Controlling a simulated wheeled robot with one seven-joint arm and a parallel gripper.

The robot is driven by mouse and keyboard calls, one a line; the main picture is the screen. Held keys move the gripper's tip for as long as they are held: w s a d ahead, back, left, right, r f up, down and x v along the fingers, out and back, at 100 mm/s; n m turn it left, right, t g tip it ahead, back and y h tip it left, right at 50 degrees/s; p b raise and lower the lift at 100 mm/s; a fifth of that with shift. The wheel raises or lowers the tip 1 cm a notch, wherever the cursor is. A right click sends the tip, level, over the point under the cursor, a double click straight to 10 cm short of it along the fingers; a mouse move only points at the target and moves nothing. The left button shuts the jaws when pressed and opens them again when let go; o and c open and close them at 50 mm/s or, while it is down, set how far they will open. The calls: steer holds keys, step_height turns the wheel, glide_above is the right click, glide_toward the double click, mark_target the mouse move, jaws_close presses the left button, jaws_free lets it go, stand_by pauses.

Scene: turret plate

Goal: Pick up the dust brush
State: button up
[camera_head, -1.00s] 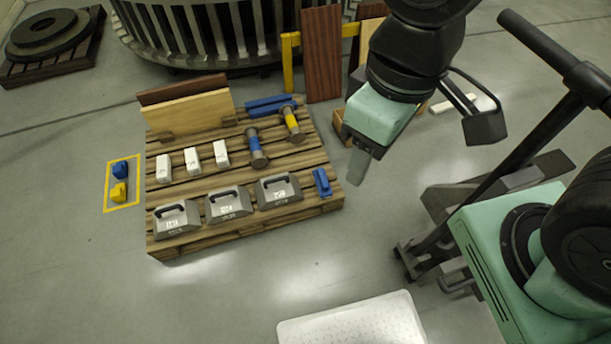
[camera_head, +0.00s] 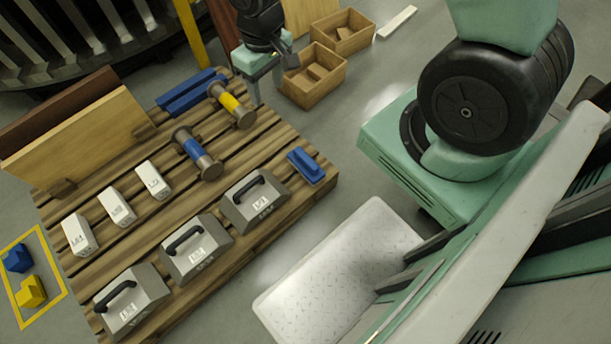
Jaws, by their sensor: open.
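A small blue block with a raised grip, which looks like the dust brush (camera_head: 306,166), lies on the right end of the wooden pallet (camera_head: 262,232), near its front right corner. Its bristles cannot be made out. My gripper (camera_head: 268,85) hangs at the pallet's back right edge, beyond the brush and up and left of it in the picture. It is open, with its fingers pointing down and clearly apart from the brush. I see nothing between the fingers.
Blue bars (camera_head: 190,92) lie behind. Wooden boxes (camera_head: 314,76) sit beyond my gripper. A white speckled panel (camera_head: 340,270) lies in front.

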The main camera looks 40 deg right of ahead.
steer(key=d+f+m+b, duration=0.1)
steer(key=d+f+b, duration=0.35)
steer(key=f, duration=0.45)
steer(key=d+f+m+b, duration=0.1)
steer(key=d+f+b, duration=0.3)
steer(key=f, duration=0.6)
steer(key=d+f+b, duration=0.2)
steer(key=f+b, duration=0.3)
steer(key=f, duration=0.4)
steer(key=b, duration=0.5)
glide_above(306, 158)
steer(key=shift+h, duration=0.3)
steer(key=f, duration=1.1)
steer(key=shift+s+a+f, duration=0.1)
steer(key=shift+s+a, duration=0.1)
steer(key=shift+a, duration=0.1)
steer(key=shift+w+d+f+b, duration=0.15)
steer(key=shift+f+b, duration=0.85)
steer(key=shift+f, duration=0.6)
steer(key=shift+w+d+f+b, duration=0.15)
steer(key=shift+f+b, duration=0.85)
steer(key=shift+f, duration=0.6)
steer(key=shift+s+r, duration=0.1)
jaws_close()
step_height(306, 158, up, 10)
steer(key=p, duration=0.5)
